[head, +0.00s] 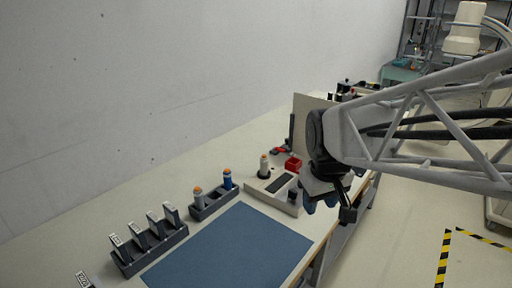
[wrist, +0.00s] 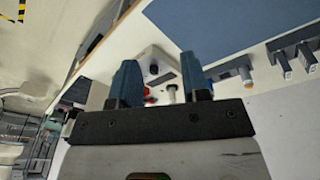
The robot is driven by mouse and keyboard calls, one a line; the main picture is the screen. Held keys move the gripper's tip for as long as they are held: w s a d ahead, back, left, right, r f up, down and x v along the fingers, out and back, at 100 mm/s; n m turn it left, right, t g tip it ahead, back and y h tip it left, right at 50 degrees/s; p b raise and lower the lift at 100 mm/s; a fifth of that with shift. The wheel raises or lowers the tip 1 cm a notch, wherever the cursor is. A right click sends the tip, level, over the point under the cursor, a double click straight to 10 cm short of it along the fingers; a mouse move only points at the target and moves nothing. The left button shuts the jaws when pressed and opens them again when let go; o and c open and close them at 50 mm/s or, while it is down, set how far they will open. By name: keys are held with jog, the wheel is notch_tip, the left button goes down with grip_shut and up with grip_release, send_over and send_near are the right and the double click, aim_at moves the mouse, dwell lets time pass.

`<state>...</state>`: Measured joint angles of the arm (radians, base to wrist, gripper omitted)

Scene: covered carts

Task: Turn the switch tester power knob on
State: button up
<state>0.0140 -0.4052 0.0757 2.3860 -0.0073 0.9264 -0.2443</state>
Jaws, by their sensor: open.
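The switch tester (head: 258,189) is a pale box near the table's front edge, with a dark strip on its top. A dark knob (head: 293,195) sits at its right end; it also shows in the wrist view (wrist: 153,69). I cannot read the knob's setting. A white switch with an orange tip (head: 264,166) stands upright at the tester's far end. My gripper (head: 321,204) is open and empty, just right of the tester. In the wrist view its blue fingers (wrist: 160,62) are spread, with the knob beyond and between them, apart from both.
A red block (head: 293,163) lies behind the tester, with a pale upright panel (head: 302,115) farther back. A dark rack (head: 214,204) with two switches and another rack (head: 150,252) stand left. The blue mat (head: 230,252) is clear.

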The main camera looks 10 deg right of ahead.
jog(key=w+f+n, duration=0.3)
jog(key=w, duration=0.9)
jog(key=n+g, duration=0.2)
jog(key=n, duration=0.1)
send_over(293, 190)
jog(key=f, duration=0.6)
jog(key=shift+s, duration=0.4)
jog(key=shift+w+f, duration=0.25)
jog(key=shift+w, duration=0.05)
jog(key=shift+f, duration=3.9)
grip_shut()
